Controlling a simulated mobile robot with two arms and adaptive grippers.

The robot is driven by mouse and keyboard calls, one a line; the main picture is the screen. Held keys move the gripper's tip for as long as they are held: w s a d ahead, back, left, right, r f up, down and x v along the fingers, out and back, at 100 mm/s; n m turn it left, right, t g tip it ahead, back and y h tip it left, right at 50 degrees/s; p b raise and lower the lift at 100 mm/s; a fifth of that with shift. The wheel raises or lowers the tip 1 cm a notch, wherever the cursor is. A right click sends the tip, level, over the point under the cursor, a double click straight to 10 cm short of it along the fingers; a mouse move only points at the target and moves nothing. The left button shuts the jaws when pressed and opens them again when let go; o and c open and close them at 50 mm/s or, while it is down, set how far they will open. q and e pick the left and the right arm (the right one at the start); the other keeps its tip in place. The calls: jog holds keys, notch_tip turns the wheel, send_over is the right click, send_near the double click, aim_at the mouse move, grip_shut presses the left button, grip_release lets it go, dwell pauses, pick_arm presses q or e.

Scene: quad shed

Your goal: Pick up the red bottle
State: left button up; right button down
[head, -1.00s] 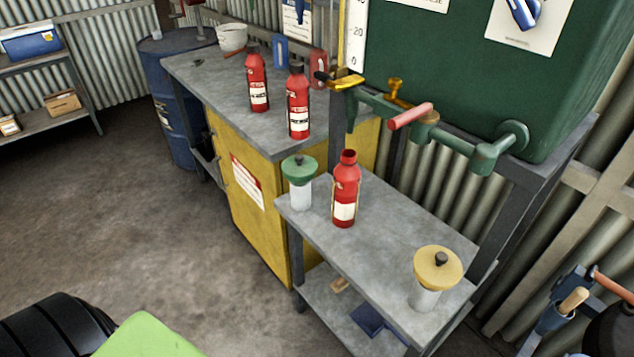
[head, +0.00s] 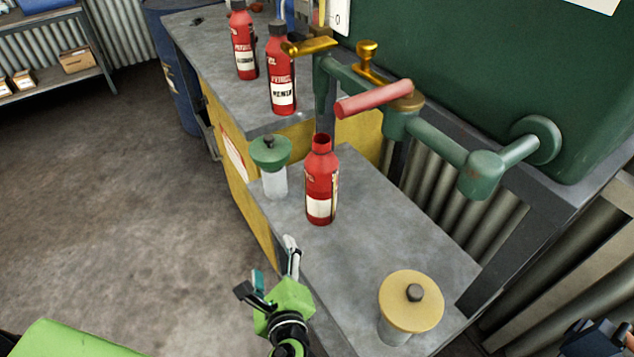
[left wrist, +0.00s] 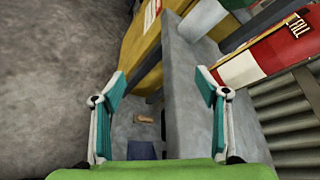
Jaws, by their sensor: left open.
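A red bottle (head: 321,185) with a white label and an uncapped red neck stands upright on the lower grey metal bench (head: 370,215). Two more red bottles, with dark caps, stand on the higher worktop behind: one nearer (head: 282,75) and one farther left (head: 243,45). My left gripper (head: 270,268) is open and empty, beside the lower bench's front edge, below and left of the uncapped bottle and apart from it. In the left wrist view, a red bottle (left wrist: 265,58) lies to the right, outside the open fingers (left wrist: 161,85).
A green-lidded jar (head: 271,165) stands close left of the uncapped bottle. A yellow-lidded jar (head: 410,305) stands at the bench's near end. Green pipework with a red lever (head: 373,98) overhangs behind. The floor at left is clear.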

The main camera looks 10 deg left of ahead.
pick_arm(q)
notch_tip(320, 180, up, 3)
jog(key=w+d+m+t, duration=0.1)
jog(key=d+m+t, duration=0.1)
jog(key=m, duration=0.1)
jog(key=m+t+h, duration=0.1)
jog(key=m+t, duration=0.2)
jog(key=m, duration=0.5)
send_near(320, 199)
jog(key=x, duration=0.7)
jog(key=shift+w, duration=0.1)
jog(key=shift+d+b+x, duration=0.1)
jog(key=shift+b+x, duration=0.3)
jog(key=shift+x, duration=1.15)
jog(key=shift+d+b+x, duration=0.15)
jog(key=shift+b+x, duration=0.2)
jog(key=shift+x, duration=1.25)
jog(key=shift+r, duration=0.15)
pick_arm(e)
jog(key=shift+w+d+f, duration=0.1)
jog(key=shift+d+f, duration=0.3)
jog(key=shift+f, duration=0.35)
pick_arm(q)
jog(key=c, duration=1.7)
jog(key=shift+w+r, duration=0.1)
jog(key=shift+c, duration=1)
pick_arm(e)
jog(key=shift+a, duration=0.15)
